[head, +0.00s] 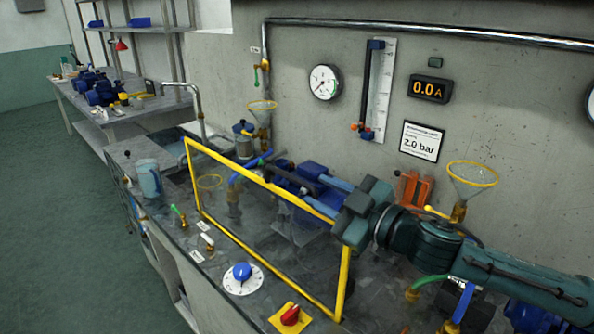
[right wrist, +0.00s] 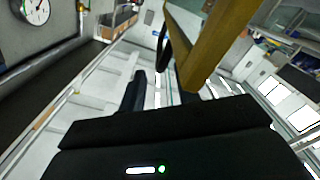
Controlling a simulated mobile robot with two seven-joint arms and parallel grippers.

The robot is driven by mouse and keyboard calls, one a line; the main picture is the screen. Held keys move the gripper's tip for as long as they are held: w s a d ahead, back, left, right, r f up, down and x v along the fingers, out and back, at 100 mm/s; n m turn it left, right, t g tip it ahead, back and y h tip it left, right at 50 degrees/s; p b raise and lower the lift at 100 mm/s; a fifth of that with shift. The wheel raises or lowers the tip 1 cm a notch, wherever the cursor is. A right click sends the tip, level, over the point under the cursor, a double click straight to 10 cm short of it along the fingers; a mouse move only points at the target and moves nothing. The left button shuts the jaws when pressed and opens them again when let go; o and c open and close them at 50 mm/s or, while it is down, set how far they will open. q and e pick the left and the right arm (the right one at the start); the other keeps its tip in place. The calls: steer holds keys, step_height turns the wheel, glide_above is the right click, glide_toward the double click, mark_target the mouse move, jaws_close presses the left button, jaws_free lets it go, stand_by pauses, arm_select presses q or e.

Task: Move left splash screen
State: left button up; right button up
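The left splash screen is a clear panel in a yellow frame (head: 262,182), standing upright along the front of the bench around a blue pump (head: 305,178). My right gripper (head: 346,216) is at the screen's upper right corner and hides that corner in the head view. In the right wrist view, the two dark fingers (right wrist: 160,92) stand apart with a gap between them. A yellow frame bar (right wrist: 205,45) passes close by the right finger, and a thin black curved part shows beside it. Contact cannot be told. My left gripper is not in view.
In front of the screen are a blue knob on a white dial (head: 242,273), a red knob on a yellow plate (head: 290,315) and small levers. Yellow-rimmed funnels (head: 472,175) stand behind. A blue-grey jug (head: 149,178) stands at left. The floor at left is clear.

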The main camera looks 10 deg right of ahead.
mark_target(297, 178)
steer(key=p+x, duration=0.1)
steer(key=x, duration=0.6)
steer(key=shift+f, duration=0.1)
jaws_close()
stand_by(0.4)
